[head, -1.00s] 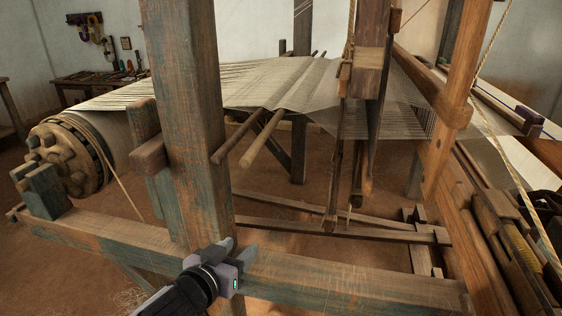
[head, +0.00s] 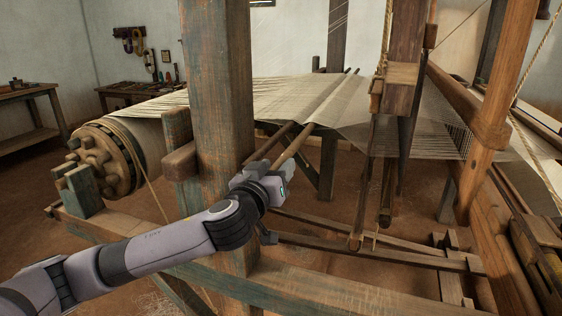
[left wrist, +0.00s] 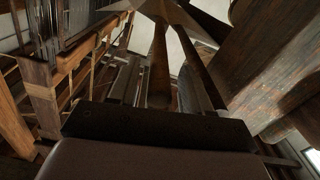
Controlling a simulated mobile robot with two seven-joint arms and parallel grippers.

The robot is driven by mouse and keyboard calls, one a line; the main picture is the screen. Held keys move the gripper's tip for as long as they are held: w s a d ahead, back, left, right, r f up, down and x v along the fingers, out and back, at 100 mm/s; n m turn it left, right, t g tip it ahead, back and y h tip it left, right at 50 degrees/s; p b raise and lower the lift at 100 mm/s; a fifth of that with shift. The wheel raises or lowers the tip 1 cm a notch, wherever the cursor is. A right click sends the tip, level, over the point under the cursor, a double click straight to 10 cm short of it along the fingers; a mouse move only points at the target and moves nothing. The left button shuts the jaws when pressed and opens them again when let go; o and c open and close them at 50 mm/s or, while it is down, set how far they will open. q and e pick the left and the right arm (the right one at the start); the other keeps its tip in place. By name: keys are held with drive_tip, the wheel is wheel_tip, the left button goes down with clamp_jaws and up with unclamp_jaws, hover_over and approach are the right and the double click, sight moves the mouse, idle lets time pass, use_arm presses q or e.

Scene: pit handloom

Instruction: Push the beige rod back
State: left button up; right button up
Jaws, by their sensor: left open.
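The beige rod (head: 297,145) sticks out from the warp toward me, just right of the big front post. A darker rod (head: 272,143) lies beside it on the left. My left gripper (head: 279,172) is at the near end of the beige rod and hides that end. In the left wrist view, the open fingers stand on either side of the beige rod (left wrist: 158,70), which runs away from me between them. The darker rod (left wrist: 199,72) passes to the right there. I cannot tell whether the gripper touches the rod's end. My right gripper is not in view.
The thick front post (head: 219,90) stands close left of my gripper. A lower beam (head: 300,290) runs below my arm. The warp sheet (head: 340,105) spreads behind the rods, and a hanging wooden frame (head: 402,75) stands to the right.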

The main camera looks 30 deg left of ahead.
use_arm(q)
drive_tip(key=shift+x, duration=1.25)
clamp_jaws()
drive_tip(key=shift+f, duration=0.1)
drive_tip(key=shift+a+f+b, duration=0.1)
drive_tip(key=shift+a+b, duration=0.15)
drive_tip(key=shift+b, duration=0.05)
drive_tip(key=shift+s+a, duration=0.1)
drive_tip(key=shift+a, duration=0.3)
